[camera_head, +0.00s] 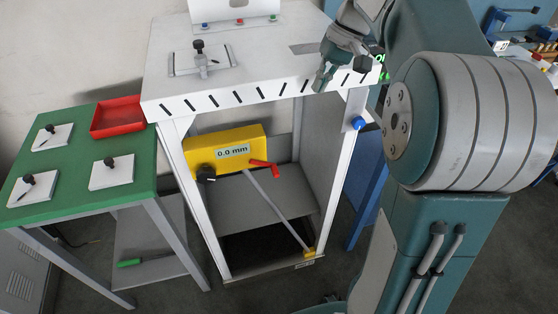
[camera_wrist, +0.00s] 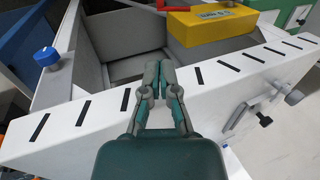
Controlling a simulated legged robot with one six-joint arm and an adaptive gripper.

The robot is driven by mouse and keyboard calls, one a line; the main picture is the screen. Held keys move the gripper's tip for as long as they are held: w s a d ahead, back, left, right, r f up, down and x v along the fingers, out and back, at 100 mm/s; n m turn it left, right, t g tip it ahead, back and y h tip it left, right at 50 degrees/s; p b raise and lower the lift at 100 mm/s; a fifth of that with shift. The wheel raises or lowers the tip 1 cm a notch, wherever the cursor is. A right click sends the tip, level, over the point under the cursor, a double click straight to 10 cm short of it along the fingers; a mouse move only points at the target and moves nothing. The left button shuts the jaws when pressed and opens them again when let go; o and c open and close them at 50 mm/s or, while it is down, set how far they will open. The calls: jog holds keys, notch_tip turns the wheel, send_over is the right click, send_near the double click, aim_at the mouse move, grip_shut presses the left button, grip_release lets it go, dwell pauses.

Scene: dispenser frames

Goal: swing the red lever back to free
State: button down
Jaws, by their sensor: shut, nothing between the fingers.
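The red lever (camera_head: 265,164) is on the front of the yellow box (camera_head: 203,148), at its right end, below the white bench top. It lies nearly level, sloping slightly down to the right. The box display reads 0.0 mm. My gripper (camera_head: 321,84) is above the right part of the bench top, clear of the lever and up to its right. In the wrist view my gripper (camera_wrist: 158,68) is shut and empty. The yellow box (camera_wrist: 213,24) shows beyond it, with the red lever (camera_wrist: 145,9) beside it, cut by the top edge.
The slotted white bench top (camera_head: 255,70) overhangs the box. A grey rod (camera_head: 275,210) slants down below the lever. A blue knob (camera_head: 359,123) sits on the right post. A green table (camera_head: 80,180) with a red tray (camera_head: 118,117) stands left. The bay right of the lever looks open.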

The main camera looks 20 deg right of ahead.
aim_at(277, 170)
jog(key=shift+f, duration=0.15)
jog(key=x, duration=2.4)
jog(key=shift+a, duration=0.1)
